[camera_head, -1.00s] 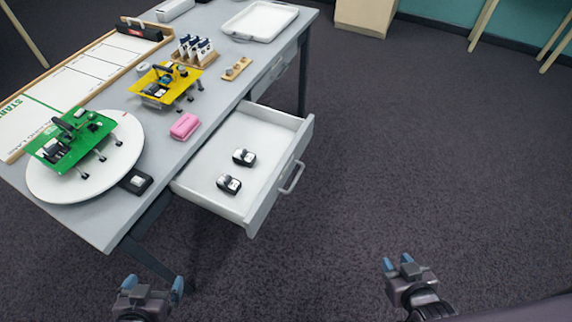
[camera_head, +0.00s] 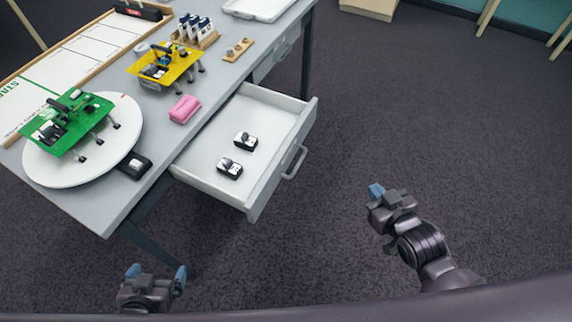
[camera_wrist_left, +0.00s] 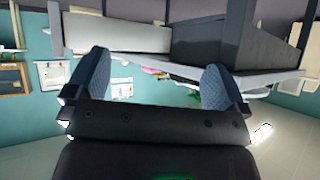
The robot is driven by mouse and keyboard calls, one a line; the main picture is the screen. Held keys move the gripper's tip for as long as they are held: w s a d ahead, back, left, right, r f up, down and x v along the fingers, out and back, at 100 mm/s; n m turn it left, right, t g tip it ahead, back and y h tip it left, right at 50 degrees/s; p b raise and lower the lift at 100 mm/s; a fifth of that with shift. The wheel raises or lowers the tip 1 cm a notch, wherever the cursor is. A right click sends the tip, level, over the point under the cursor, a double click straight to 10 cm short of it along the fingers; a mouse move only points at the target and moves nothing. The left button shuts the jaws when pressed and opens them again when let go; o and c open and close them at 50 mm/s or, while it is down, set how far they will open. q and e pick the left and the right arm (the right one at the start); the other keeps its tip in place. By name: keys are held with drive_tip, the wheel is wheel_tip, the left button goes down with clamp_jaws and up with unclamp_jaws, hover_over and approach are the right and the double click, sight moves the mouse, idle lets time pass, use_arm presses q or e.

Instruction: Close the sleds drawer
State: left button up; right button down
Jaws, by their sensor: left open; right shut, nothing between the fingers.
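The open drawer (camera_head: 208,178) sticks out from the near right side of the grey table. Its white tray holds two small black-and-white items (camera_head: 245,140). Its front panel (camera_head: 282,160) carries a grey bar handle (camera_head: 295,163). My right gripper (camera_head: 377,190) is shut and empty, in the air to the right of and nearer than the handle, apart from it. My left gripper (camera_head: 156,274) is open and empty, below the table's near corner and left of the drawer. In the left wrist view its two blue fingers (camera_wrist_left: 158,82) stand apart with nothing between them.
A second drawer (camera_head: 275,55), shut, sits further along the table (camera_head: 100,212). On top are a green sled (camera_head: 70,122) on a white disc (camera_head: 50,172), a yellow sled (camera_head: 165,66) and a pink block (camera_head: 184,109). The floor right of the drawer is clear.

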drive_tip(key=w+a+r+g+y+b, duration=0.1)
drive_tip(key=w+a+r+y, duration=0.15)
drive_tip(key=w+a, duration=0.35)
drive_tip(key=m+g+y+b, duration=0.1)
drive_tip(key=m+g+y, duration=0.45)
drive_tip(key=m, duration=0.45)
approach(278, 166)
drive_tip(key=shift+g+h, duration=0.25)
drive_tip(key=shift+h, duration=0.05)
drive_tip(key=b+x, duration=0.1)
drive_tip(key=x, duration=0.4)
drive_tip(key=shift+a+f+b, duration=0.15)
drive_tip(key=shift+a+b, duration=0.2)
drive_tip(key=shift+w+a, duration=0.35)
drive_tip(key=shift+a, duration=0.15)
use_arm(q)
drive_tip(key=f, duration=0.2)
drive_tip(key=shift+w+f, duration=0.25)
drive_tip(key=shift+f, duration=0.05)
use_arm(e)
drive_tip(key=shift+a, duration=0.1)
use_arm(q)
drive_tip(key=shift+s, duration=0.1)
use_arm(e)
drive_tip(key=shift+w, duration=0.1)
